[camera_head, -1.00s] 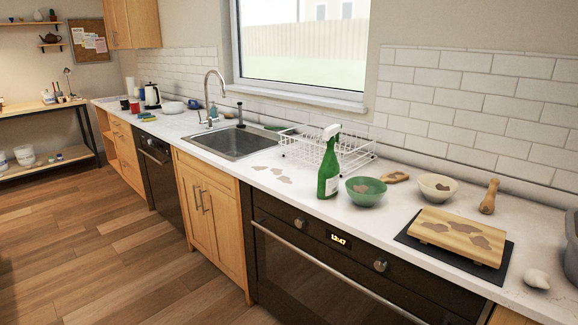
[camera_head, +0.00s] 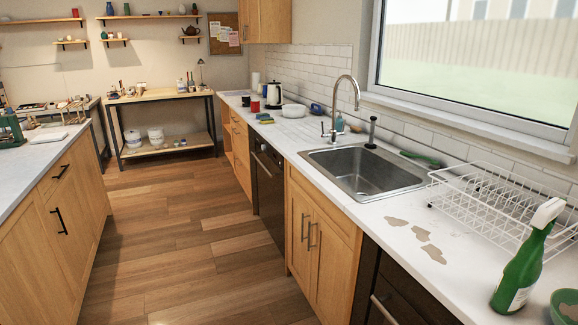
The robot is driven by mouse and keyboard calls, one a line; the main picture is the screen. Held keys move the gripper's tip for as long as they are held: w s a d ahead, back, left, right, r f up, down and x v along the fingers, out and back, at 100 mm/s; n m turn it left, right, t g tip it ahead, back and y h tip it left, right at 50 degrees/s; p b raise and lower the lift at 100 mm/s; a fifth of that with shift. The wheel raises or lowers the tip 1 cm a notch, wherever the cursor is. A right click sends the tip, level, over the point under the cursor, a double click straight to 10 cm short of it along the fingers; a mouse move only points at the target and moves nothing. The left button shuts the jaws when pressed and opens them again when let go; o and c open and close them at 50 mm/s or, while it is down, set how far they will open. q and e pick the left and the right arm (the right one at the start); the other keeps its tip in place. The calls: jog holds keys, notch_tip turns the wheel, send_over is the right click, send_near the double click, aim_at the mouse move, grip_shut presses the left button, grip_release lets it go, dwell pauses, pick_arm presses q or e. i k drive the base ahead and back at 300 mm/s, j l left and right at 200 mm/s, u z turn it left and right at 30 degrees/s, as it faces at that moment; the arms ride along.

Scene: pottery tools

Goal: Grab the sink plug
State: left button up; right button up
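A steel sink (camera_head: 365,172) is set in the white counter under the window, with a tall curved faucet (camera_head: 351,92) at its back edge. A small dark upright item with a thin stem (camera_head: 372,132) stands behind the sink, right of the faucet. I cannot tell whether this is the sink plug. No plug can be made out in the basin, whose near wall hides part of its floor. Neither of my grippers is in view.
Right of the sink are a white dish rack (camera_head: 492,208), a green spray bottle (camera_head: 525,262) and brown stains (camera_head: 420,234). A green-handled tool (camera_head: 420,158) lies behind. The wooden floor (camera_head: 200,240) is clear between this counter and the left counter (camera_head: 30,165).

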aim_at(370, 143)
jog(key=i+z, duration=0.2)
jog(key=i, duration=0.2)
jog(key=i+j+z, duration=0.2)
jog(key=i, duration=0.15)
jog(key=i+j+z, duration=0.2)
jog(key=i, duration=0.2)
jog(key=i+j+z, duration=0.1)
jog(key=z, duration=0.3)
jog(key=i+j+z, duration=0.1)
jog(key=z, duration=0.3)
jog(key=i+j+z, duration=0.1)
jog(key=j+z, duration=0.95)
jog(key=z, duration=0.15)
jog(key=j+z, duration=0.4)
